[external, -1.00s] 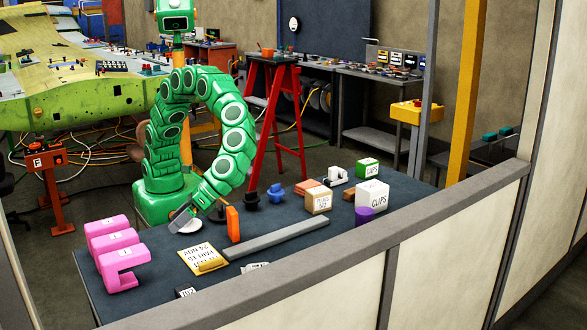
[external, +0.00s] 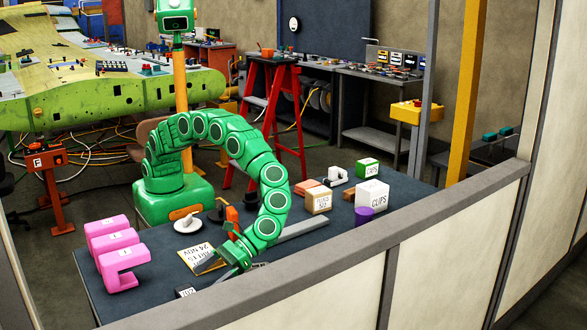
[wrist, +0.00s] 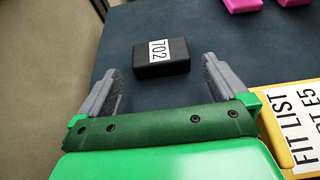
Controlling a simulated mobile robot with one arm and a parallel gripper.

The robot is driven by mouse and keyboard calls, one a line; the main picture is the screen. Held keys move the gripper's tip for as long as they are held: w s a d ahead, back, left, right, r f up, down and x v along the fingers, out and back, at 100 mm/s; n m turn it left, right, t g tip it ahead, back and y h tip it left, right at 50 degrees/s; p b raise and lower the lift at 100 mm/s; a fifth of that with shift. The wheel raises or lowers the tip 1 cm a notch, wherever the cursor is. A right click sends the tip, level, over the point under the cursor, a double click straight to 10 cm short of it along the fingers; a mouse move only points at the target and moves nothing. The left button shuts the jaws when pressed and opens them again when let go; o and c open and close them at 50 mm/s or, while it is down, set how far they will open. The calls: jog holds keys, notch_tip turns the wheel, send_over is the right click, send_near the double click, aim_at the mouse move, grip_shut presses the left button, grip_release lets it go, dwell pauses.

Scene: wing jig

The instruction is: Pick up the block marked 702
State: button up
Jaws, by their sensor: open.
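The block marked 702 (wrist: 178,66) is small and black with a white label on its face, lying on the dark table. In the external view it shows at the near edge of the table (external: 186,292), partly cut off by the wall's rail. My gripper (wrist: 161,72) is open and empty, pointing at the block. In the wrist view the block lies ahead, between the lines of the two grey fingers. In the external view my gripper (external: 212,270) is low over the table, just right of the block and apart from it.
A yellow clipboard with a fit list (wrist: 274,118) lies right beside my gripper. Pink C-shaped pieces (external: 122,270) stand on the table's left. A long grey bar (external: 300,229), boxes (external: 372,195) and a purple cylinder (external: 363,215) are to the right. The wall's rail (external: 330,257) borders the near edge.

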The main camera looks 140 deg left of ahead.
aim_at(189, 292)
jog(key=shift+x, duration=3.9)
jog(key=c, duration=1.1)
jog(key=shift+w+r, duration=0.1)
jog(key=shift+r, duration=0.4)
notch_tip(189, 292, up, 3)
jog(key=shift+f, duration=0.2)
jog(key=shift+s+a+r, duration=0.6)
jog(key=shift+s+r, duration=0.95)
jog(key=shift+s, duration=0.7)
jog(key=shift+s+a+r, duration=0.6)
jog(key=shift+s+r, duration=1)
jog(key=shift+s, duration=0.7)
jog(key=shift+s+a+r, duration=0.6)
jog(key=shift+s+r, duration=0.95)
jog(key=shift+s, duration=0.7)
